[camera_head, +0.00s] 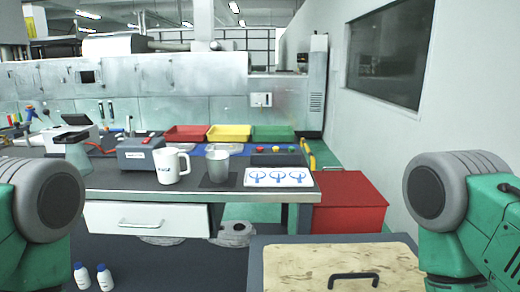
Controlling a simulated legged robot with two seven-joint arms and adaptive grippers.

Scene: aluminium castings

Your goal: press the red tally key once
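A row of three small coloured keys (275,148) sits at the back of the workbench, behind a dark flat block (277,160). At least one looks red, but they are too small to tell their exact shape or whether any is pressed. Green-and-grey links of both my arms show at the left and right picture edges. Neither gripper is in view, and nothing of mine is near the keys.
On the workbench (130,180) stand a white mug (171,166), a metal cup (217,166), a grey box (138,155) and a white card with blue drawings (279,178). Red (186,133), yellow (229,133) and green (273,133) trays line the back. A red cabinet (348,203) stands right.

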